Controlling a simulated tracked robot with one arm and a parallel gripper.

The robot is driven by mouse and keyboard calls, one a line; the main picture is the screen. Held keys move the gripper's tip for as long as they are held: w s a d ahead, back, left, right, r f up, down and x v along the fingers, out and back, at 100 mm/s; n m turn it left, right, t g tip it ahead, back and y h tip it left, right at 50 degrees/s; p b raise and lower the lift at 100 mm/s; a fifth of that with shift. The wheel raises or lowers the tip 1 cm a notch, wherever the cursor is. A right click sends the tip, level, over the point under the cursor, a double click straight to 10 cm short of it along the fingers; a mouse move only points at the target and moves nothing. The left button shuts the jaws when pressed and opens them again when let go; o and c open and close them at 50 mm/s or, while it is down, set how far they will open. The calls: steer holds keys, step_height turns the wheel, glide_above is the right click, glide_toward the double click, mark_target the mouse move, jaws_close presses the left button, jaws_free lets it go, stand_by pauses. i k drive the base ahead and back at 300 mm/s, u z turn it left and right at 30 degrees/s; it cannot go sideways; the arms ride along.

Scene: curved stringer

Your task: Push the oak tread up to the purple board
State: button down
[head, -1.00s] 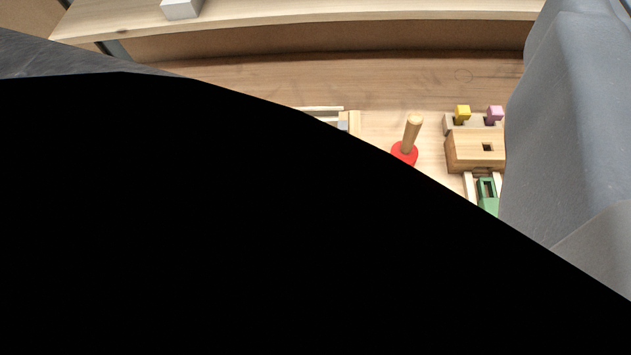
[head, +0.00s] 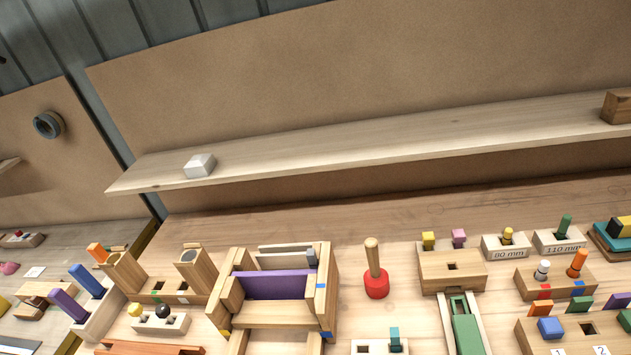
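The purple board (head: 275,284) stands on edge inside a wooden frame (head: 325,272) at the lower middle of the head view. A light wooden plank (head: 272,314), which looks like the oak tread, lies between the frame's sides, in front of the purple board in the picture. From this angle I cannot tell whether plank and board touch. Behind the purple board are a pale strip (head: 287,249) and a grey-tipped piece (head: 311,257). My gripper is not in view.
A red-based wooden peg (head: 375,281) stands just right of the frame. A wooden block with two holed posts (head: 197,267) is close on the left. Several blocks with coloured pegs fill the right. A shelf (head: 400,137) with a white block (head: 200,165) runs behind.

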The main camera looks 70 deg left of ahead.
mark_target(255, 314)
steer(key=z, duration=0.35)
steer(key=k, duration=1.6)
steer(key=u, duration=1.7)
steer(key=i, duration=1)
steer(key=z, duration=0.05)
